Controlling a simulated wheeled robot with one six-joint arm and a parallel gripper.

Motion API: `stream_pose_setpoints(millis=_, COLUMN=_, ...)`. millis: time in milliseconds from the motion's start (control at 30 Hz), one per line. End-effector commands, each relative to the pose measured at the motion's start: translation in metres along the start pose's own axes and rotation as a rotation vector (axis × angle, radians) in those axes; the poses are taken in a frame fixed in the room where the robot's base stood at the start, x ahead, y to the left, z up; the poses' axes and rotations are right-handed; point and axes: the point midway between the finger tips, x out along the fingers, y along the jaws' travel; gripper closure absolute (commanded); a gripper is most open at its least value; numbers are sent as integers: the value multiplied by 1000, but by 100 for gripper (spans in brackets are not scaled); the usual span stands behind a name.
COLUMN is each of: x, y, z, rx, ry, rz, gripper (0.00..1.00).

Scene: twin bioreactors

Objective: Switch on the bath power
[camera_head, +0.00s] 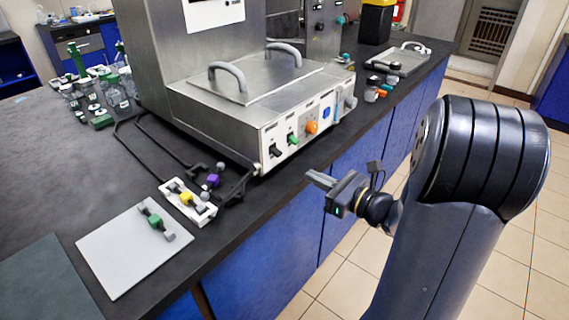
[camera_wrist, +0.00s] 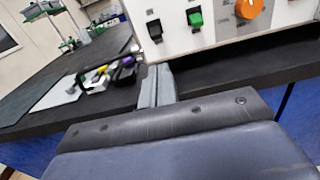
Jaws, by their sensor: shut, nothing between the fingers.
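The bath is a steel box (camera_head: 215,118) with a two-handled lid on the dark bench. Its pale front panel (camera_head: 265,158) carries a black rocker switch (camera_head: 275,151), a green rocker switch (camera_head: 292,139), an orange knob (camera_head: 311,127) and a blue control (camera_head: 326,112). The wrist view shows the black switch (camera_wrist: 154,30), green switch (camera_wrist: 194,18) and orange knob (camera_wrist: 249,8) close up. The labels are too small to read. My gripper (camera_head: 318,180) is shut and empty, in front of and below the panel, apart from it. Its fingers (camera_wrist: 159,84) point toward the bench edge below the switches.
A grey plate (camera_head: 120,255) with a green-bodied connector lies at the bench's front left. A white block with a yellow part (camera_head: 188,202) and black cables lie left of the bath. Glass bottles (camera_head: 100,90) stand behind. The floor aisle (camera_head: 345,265) before the blue cabinets is clear.

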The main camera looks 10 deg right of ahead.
Motion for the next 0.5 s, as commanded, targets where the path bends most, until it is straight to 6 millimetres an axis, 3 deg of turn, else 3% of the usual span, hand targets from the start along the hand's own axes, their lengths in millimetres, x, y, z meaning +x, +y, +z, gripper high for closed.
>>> stream_pose_setpoints(millis=233, x=13, y=1, z=0, rx=-1, ry=2, rz=4, gripper=100)
stream_pose_setpoints(millis=500, x=57, y=2, z=0, rx=-2, ry=1, rz=6, gripper=100)
